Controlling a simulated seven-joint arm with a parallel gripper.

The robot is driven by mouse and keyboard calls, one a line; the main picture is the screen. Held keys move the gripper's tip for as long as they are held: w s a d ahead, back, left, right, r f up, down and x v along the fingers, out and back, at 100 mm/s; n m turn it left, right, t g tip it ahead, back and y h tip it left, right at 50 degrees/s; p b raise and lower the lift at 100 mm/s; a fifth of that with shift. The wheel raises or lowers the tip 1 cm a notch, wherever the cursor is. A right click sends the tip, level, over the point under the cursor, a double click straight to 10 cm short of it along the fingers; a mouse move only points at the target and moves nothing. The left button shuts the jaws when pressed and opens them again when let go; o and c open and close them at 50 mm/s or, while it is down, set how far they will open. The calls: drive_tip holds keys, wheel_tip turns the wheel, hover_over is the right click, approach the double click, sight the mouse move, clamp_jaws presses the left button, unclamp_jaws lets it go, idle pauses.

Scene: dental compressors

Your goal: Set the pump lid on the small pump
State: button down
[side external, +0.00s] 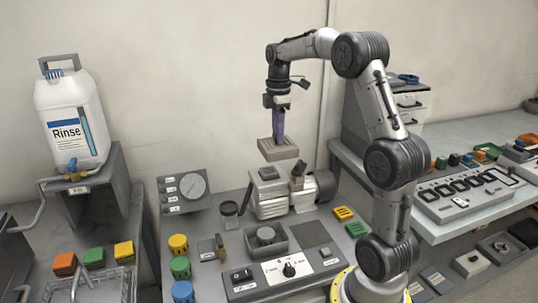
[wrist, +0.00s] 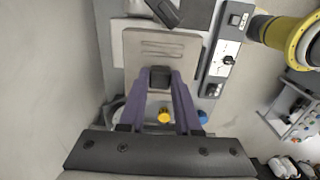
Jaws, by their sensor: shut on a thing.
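The pump lid (side external: 281,151) is a flat, square, beige-grey block. My gripper (side external: 278,137) points down with its purple fingers shut on the lid's top. In the wrist view, the fingertips of my gripper (wrist: 160,78) close on a small dark knob, and the lid (wrist: 150,50) shows with slots in its face. The small pump (side external: 270,193) is a grey unit with a round motor end, standing on the bench. The lid hangs above the pump, apart from it. In the wrist view the lid hides most of what lies under it.
A gauge box (side external: 185,190) stands left of the pump. A grey tray with a round part (side external: 266,237) and a control panel (side external: 288,270) lie in front. Coloured round pots (side external: 181,267) stand at left. A Rinse jug (side external: 70,120) sits on a raised stand.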

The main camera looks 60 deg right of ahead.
drive_tip(key=shift+w+d+f, duration=0.6)
drive_tip(key=shift+w+f, duration=0.15)
drive_tip(key=shift+f, duration=0.8)
drive_tip(key=shift+w+d+f, duration=0.55)
drive_tip(key=shift+w+f, duration=0.25)
drive_tip(key=shift+f, duration=0.7)
drive_tip(key=shift+w+d+f, duration=0.6)
drive_tip(key=shift+w+f, duration=0.15)
drive_tip(key=shift+f, duration=0.8)
drive_tip(key=shift+f, duration=0.1)
drive_tip(key=shift+f, duration=0.35)
drive_tip(key=shift+f, duration=0.2)
drive_tip(key=c, duration=0.6)
unclamp_jaws()
